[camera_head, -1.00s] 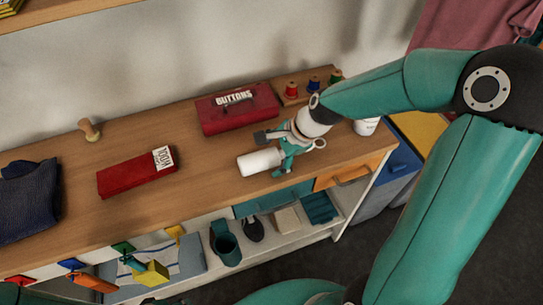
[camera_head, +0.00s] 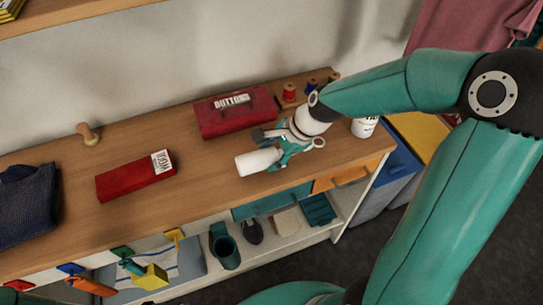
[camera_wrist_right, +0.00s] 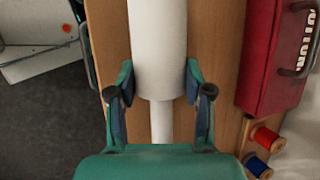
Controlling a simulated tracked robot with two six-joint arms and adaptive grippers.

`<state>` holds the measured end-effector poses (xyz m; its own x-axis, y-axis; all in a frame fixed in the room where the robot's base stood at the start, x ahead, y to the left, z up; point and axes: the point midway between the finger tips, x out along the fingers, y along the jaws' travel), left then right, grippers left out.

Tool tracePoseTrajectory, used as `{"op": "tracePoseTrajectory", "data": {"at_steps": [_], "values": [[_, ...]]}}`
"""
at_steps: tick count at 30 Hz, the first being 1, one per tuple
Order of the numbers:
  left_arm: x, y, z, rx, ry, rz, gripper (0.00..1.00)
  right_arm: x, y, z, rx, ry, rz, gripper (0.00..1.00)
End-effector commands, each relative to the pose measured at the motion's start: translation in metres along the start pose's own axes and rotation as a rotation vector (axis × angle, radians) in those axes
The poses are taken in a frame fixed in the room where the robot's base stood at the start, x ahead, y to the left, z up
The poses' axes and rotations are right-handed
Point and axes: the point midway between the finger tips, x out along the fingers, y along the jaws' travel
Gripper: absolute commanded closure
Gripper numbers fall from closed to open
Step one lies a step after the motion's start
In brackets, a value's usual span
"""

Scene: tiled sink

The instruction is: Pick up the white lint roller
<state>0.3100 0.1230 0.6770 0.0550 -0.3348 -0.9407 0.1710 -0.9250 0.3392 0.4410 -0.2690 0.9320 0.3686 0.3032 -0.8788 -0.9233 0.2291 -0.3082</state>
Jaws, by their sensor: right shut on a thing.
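The white lint roller (camera_head: 258,162) is at the front part of the wooden counter, its white cylinder pointing left. My right gripper (camera_head: 277,148) is shut on it, at the cylinder's right end. In the right wrist view, the fingers (camera_wrist_right: 159,85) of my right gripper sit on both sides of the roller (camera_wrist_right: 157,40), near where the wide cylinder meets the thin pale handle. I cannot tell whether the roller touches the counter. My left gripper is not in view.
A red BUTTONS box (camera_head: 236,112) and thread spools (camera_head: 289,92) stand behind the roller. A white cup (camera_head: 363,127) is to the right. Drawers (camera_head: 272,203) and a lower shelf are below.

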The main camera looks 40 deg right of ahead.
Motion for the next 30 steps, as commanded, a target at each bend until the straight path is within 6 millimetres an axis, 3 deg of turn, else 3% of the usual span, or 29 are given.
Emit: {"op": "tracePoseTrajectory", "data": {"at_steps": [5, 18, 24, 30], "values": [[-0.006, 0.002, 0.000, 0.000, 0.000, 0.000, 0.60, -0.029, -0.012, 0.012, -0.004, 0.000, -0.007, 0.93], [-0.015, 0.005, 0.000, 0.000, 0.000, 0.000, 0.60, -0.129, -0.047, 0.054, -0.004, 0.000, -0.006, 0.93], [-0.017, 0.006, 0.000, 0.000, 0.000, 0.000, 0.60, -0.155, -0.056, 0.065, -0.003, 0.000, -0.003, 0.93], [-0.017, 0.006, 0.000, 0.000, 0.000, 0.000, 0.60, -0.163, -0.058, 0.068, -0.002, 0.000, -0.001, 0.93]]}}
